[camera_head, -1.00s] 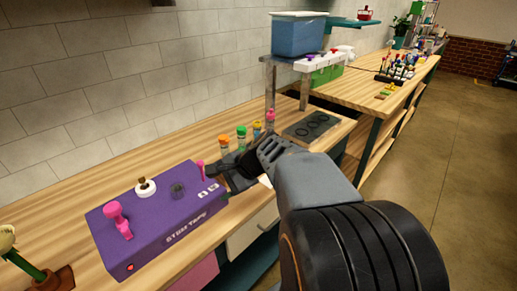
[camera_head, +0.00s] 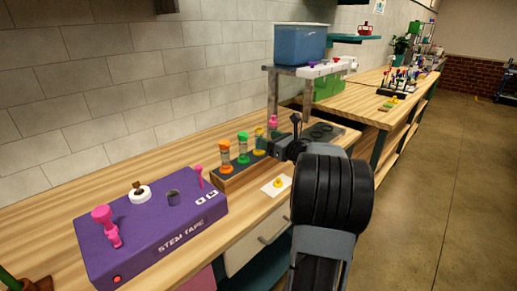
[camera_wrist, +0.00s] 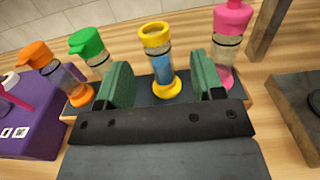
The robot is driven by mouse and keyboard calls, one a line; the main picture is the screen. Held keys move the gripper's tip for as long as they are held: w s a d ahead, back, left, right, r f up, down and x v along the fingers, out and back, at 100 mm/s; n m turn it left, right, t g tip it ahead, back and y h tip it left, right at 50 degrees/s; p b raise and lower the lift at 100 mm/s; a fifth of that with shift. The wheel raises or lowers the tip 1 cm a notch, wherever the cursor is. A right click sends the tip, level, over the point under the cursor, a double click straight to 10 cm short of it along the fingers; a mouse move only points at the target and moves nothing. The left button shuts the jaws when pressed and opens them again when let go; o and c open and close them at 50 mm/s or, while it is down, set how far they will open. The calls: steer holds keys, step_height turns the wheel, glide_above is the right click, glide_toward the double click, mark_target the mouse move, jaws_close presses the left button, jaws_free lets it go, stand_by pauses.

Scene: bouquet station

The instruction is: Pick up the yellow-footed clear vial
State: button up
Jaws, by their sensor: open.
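The yellow-footed vial (camera_wrist: 161,68) stands upright in the wrist view, with a yellow cap ring, a see-through body that looks bluish, and a round yellow foot. In the head view the yellow-capped vial (camera_head: 259,143) stands in the row, partly beside my gripper. My gripper (camera_wrist: 162,82) is open and empty. In the wrist view its two green-padded fingers appear on either side of the vial, which seems to stand beyond them; the exact depth is unclear. In the head view my gripper (camera_head: 284,143) is at the right end of the row.
Orange-capped (camera_wrist: 47,69), green-capped (camera_wrist: 90,48) and pink-capped (camera_wrist: 229,42) vials stand in the same wooden rack (camera_head: 232,178). The pink one is close to the right finger. A purple stem-tape box (camera_head: 160,225) is left. A white card (camera_head: 268,189) lies in front; a shelf stands behind.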

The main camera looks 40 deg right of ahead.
steer(key=shift+w+a+f, duration=0.1)
steer(key=shift+w+a, duration=0.15)
steer(key=shift+w, duration=0.85)
steer(key=shift+w+a+r, duration=0.1)
steer(key=shift+w+a, duration=0.15)
steer(key=shift+w, duration=0.8)
steer(key=shift+w+a+f, duration=0.1)
steer(key=shift+w+a, duration=0.15)
steer(key=shift+w, duration=0.85)
steer(key=shift+c, duration=0.3)
jaws_close()
